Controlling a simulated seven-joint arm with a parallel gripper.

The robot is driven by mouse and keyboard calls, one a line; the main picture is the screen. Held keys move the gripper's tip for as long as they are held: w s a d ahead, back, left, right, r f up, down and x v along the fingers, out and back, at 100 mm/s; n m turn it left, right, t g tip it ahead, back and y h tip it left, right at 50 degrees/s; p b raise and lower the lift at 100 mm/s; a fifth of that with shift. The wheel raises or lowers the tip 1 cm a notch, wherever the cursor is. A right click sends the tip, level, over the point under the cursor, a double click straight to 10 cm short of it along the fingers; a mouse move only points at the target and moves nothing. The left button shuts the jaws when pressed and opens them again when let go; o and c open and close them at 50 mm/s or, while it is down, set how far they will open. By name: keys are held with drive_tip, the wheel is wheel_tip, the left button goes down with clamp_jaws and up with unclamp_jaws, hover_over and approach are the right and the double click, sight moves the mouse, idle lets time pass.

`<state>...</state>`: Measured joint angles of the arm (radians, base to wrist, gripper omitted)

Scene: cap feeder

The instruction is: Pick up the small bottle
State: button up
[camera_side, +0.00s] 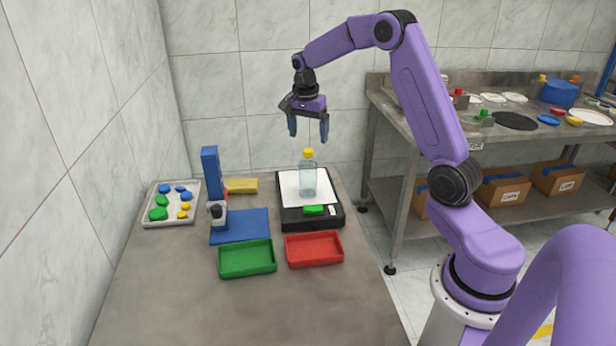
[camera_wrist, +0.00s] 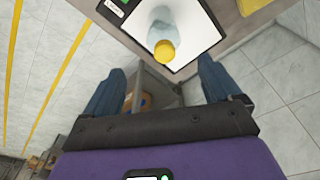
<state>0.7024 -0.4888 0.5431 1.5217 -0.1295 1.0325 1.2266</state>
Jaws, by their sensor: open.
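A green tray (camera_side: 247,272) and a red tray (camera_side: 314,262) sit in front of the scale. A blue stand (camera_side: 212,172) rises to its left, by a metal tray (camera_side: 152,221) of caps. A yellow block (camera_side: 241,186) lies behind. The table front (camera_side: 260,315) is clear.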

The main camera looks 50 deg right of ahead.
sight(308, 160)
drive_tip(key=f, duration=0.5)
drive_tip(key=shift+d+f, duration=0.25)
drive_tip(key=shift+d, duration=0.05)
drive_tip(key=shift+w+d+f, duration=0.1)
drive_tip(key=shift+w+f, duration=0.05)
drive_tip(key=shift+f, duration=0.7)
drive_tip(key=shift+w+d+f, duration=0.1)
drive_tip(key=shift+d+f, duration=0.05)
drive_tip(key=shift+f, duration=0.75)
drive_tip(key=shift+w+d+f, duration=0.1)
drive_tip(key=shift+w+f, duration=0.05)
drive_tip(key=shift+f, duration=0.7)
clamp_jaws()
drive_tip(key=shift+r, duration=0.1)
